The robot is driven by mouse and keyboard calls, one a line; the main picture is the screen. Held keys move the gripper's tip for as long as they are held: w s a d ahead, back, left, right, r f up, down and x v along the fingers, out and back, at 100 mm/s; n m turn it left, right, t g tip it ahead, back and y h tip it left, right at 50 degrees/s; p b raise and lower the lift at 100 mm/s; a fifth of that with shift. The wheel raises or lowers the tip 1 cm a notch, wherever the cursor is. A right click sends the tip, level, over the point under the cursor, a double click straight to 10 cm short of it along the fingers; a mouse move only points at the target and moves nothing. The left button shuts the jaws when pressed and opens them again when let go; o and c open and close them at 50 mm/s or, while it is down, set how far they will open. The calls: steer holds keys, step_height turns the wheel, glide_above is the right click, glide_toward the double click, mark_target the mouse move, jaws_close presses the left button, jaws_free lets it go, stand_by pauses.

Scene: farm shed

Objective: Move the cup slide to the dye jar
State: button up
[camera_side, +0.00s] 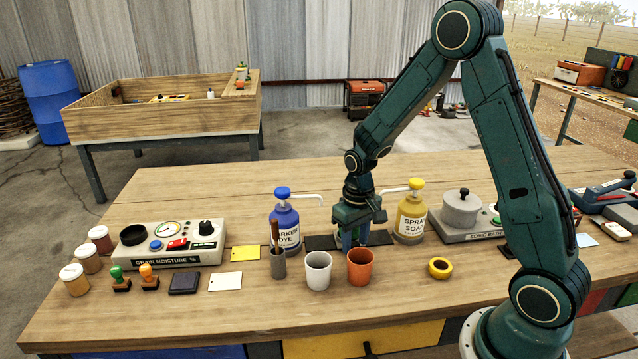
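A white cup (318,270) and an orange cup (360,267) stand upright side by side near the middle of the table. The blue dye jar (285,225), a pump bottle lettered "DYE", stands behind and left of them. I cannot make out which thing is the cup slide. My gripper (354,238) points down just behind the orange cup, over or at a dark flat mat (320,242). Its fingertips are partly hidden by the orange cup's rim. I cannot tell whether the fingers are apart or hold anything.
A yellow soap bottle (411,217) stands close right of my gripper. A grey holder (278,264) with a brush stands left of the white cup. A yellow ring (440,267) lies at right. A moisture meter (168,243) sits at left. The front table strip is clear.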

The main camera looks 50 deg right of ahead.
steer(key=c, duration=0.5)
steer(key=shift+c, duration=0.2)
steer(key=shift+w+a, duration=2.5)
steer(key=shift+w, duration=0.05)
steer(key=o, duration=1.8)
steer(key=shift+r, duration=0.15)
